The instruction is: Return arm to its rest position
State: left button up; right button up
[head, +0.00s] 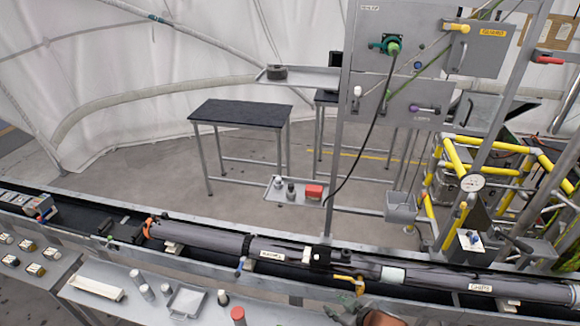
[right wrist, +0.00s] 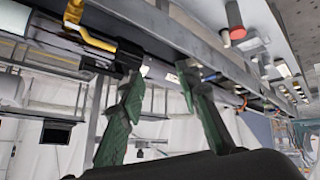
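My right gripper (head: 347,305) shows at the bottom edge of the head view, in front of the long grey tube (head: 215,239). In the right wrist view the green fingers of my right gripper (right wrist: 162,78) stand wide apart with nothing between them. A metal rail and the tube's trough lie beyond the fingertips there. Part of my right arm (head: 382,319) shows at the bottom of the head view, and the rest is cut off. My left gripper does not show in either view.
The tube lies along a trough with a yellow valve handle (head: 349,282) close to my right gripper. A red-capped cylinder (head: 238,315) and a small grey tray (head: 186,300) stand on the front bench. A grey panel (head: 395,70) and yellow pipe frame (head: 452,155) stand behind.

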jog(key=s+d+f+m+g+h, duration=0.2)
jog(key=s+d+f+m, duration=0.2)
jog(key=s+d+f, duration=0.55)
jog(key=s+d+f+m+g+h, duration=0.25)
jog(key=s+d+f+m, duration=0.35)
jog(key=s+d, duration=0.65)
notch_tip(320, 180, down, 36)
jog(key=s+a+n+b, duration=0.2)
jog(key=b, duration=0.6)
pick_arm(q)
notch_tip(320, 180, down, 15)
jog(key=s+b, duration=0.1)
jog(key=b, duration=0.5)
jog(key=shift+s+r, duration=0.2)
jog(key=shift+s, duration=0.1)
pick_arm(e)
jog(key=s+f+g, duration=0.1)
jog(key=s+f, duration=0.9)
jog(key=f, duration=0.3)
jog(key=s+f+g, duration=0.1)
jog(key=s+f, duration=0.9)
jog(key=f, duration=0.2)
jog(key=shift+f+n+y, duration=0.35)
jog(key=shift+n, duration=0.05)
